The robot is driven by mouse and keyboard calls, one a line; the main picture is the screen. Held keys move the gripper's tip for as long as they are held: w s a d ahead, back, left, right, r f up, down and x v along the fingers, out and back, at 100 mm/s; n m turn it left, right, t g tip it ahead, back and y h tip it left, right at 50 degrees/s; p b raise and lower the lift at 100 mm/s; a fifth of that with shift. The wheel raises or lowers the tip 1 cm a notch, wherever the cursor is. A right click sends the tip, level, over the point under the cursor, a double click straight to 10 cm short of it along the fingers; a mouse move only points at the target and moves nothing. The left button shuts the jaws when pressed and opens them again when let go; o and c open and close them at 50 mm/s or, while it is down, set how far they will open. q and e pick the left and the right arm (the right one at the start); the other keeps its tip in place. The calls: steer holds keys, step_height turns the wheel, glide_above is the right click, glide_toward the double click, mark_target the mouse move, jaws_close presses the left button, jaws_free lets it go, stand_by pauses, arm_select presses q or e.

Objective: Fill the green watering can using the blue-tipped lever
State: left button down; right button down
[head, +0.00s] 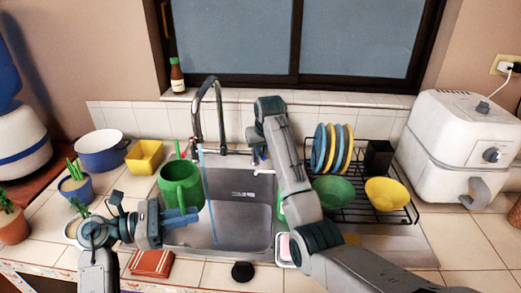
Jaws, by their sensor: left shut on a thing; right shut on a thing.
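The green watering can (179,184) is held over the left side of the steel sink (238,214). My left gripper (182,217) is shut on it at its near side. The tap (215,100) arches above the sink, and a thin blue water stream (206,190) runs from its spout, passing close to the can's right edge down toward the basin. I see no water entering the can. My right gripper (257,142) is at the lever behind the sink, right of the tap, and is shut on it; the blue-tipped lever (258,155) is mostly hidden by the gripper.
A dish rack (372,213) with plates and bowls stands right of the sink, beside a white air fryer (464,145). A blue pot (101,150), yellow container (145,157) and potted plants stand left. A sauce bottle (177,76) is on the ledge. My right arm crosses the sink's right side.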

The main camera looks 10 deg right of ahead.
steer(key=c, duration=1.4)
jaws_free()
steer(key=shift+c, duration=0.2)
steer(key=shift+r, duration=0.1)
steer(key=v, duration=1.2)
steer(key=shift+c, duration=0.2)
